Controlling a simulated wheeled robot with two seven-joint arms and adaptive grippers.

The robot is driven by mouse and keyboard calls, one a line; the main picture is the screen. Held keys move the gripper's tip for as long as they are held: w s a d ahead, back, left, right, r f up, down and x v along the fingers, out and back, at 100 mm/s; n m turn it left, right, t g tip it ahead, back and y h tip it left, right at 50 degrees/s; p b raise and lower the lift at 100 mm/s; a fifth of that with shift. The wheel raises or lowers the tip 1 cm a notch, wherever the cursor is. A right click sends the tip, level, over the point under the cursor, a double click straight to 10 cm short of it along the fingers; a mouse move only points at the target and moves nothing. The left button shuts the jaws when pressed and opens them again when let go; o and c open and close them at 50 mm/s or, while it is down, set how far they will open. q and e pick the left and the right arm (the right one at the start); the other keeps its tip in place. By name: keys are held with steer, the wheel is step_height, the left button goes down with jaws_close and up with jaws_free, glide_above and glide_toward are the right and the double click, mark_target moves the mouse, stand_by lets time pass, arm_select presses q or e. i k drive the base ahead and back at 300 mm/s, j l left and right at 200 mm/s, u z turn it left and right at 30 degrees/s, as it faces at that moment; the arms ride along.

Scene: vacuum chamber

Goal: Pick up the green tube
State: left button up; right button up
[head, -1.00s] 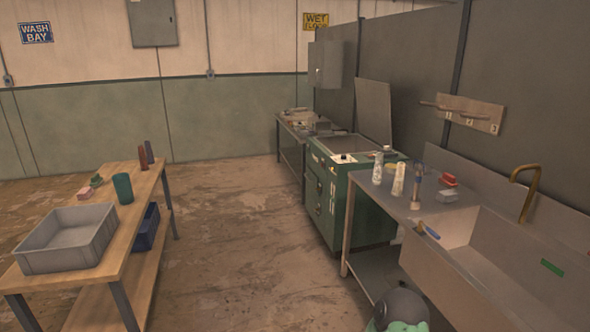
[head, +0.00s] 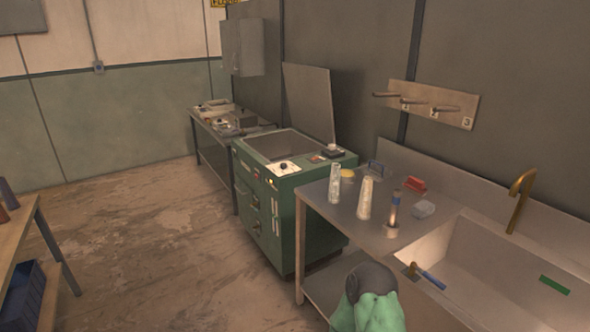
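Two upright pale, speckled tubes stand on the steel counter (head: 345,222) left of the sink: a left tube (head: 335,184) and a right tube (head: 365,199). Neither looks clearly green at this size. A slim tube-like item with a blue band (head: 396,206) stands in a small base to their right. A flat green strip (head: 554,285) is on the sink's inner wall. No gripper shows; a dark and green rounded part at the bottom looks like part of my arm, apart from the tubes.
A red-topped item (head: 415,185) stands behind. A green cabinet machine (head: 270,220) with its lid raised is left of the counter. Open floor (head: 150,250) lies at left.

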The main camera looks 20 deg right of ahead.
mark_target(334, 187)
steer(key=i+z, duration=0.2)
steer(key=i, duration=0.3)
steer(key=i+j+z, duration=0.2)
steer(key=i, duration=0.3)
steer(key=i+j+z, duration=0.15)
steer(key=i, duration=0.3)
steer(key=i+j+z, duration=0.2)
steer(key=i+j, duration=0.15)
steer(key=i+l, duration=0.05)
steer(key=i, duration=0.05)
